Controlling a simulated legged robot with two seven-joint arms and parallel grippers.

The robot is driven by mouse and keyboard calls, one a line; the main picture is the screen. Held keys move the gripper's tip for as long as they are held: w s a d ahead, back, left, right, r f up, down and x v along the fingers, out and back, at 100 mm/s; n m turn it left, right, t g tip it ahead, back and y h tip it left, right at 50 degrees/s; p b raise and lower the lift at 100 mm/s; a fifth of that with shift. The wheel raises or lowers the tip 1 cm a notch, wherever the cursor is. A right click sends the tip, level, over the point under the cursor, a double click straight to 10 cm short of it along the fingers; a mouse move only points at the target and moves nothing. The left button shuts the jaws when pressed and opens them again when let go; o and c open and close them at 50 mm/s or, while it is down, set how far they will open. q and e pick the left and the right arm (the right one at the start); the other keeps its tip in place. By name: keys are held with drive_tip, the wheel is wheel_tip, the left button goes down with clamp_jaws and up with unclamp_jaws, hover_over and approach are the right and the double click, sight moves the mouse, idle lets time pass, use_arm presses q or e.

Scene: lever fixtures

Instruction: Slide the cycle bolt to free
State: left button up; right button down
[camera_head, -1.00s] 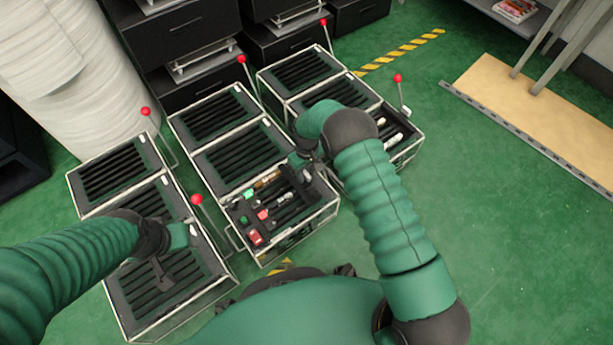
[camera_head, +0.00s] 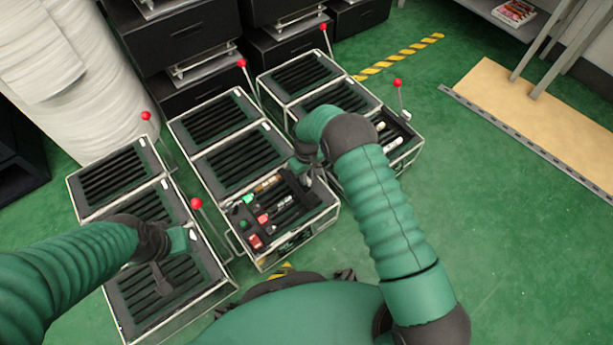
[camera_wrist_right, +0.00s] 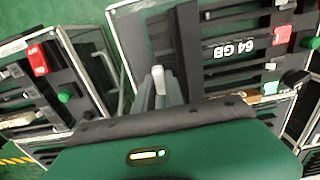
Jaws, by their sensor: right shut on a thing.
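The control panel (camera_head: 285,222) is the front section of the middle case. It carries small red, green and pale parts along dark slots. My right gripper (camera_head: 304,172) is over this panel's far right side, its fingertips partly hidden by the wrist. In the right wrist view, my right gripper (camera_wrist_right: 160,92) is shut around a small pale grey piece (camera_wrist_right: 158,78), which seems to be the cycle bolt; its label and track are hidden. My left gripper (camera_head: 163,280) hangs over the left case's slotted top; its jaw opening is unclear.
Red-knobbed levers stand beside the cases, including one left of the middle case (camera_head: 197,204) and one at the right (camera_head: 397,83). Another open panel (camera_head: 396,138) lies at the right, near my right forearm. Green floor is clear at lower right.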

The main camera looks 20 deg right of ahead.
idle(0.9)
drive_tip(key=d, duration=0.1)
drive_tip(key=w+d, duration=0.1)
drive_tip(key=d, duration=0.2)
drive_tip(key=shift+w+d, duration=0.3)
drive_tip(key=shift+w, duration=0.05)
drive_tip(key=shift+w+d, duration=0.15)
drive_tip(key=shift+d, duration=0.15)
drive_tip(key=c, duration=1.4)
unclamp_jaws()
wheel_tip(320, 180, up, 17)
drive_tip(key=p, duration=0.9)
drive_tip(key=shift+f, duration=0.15)
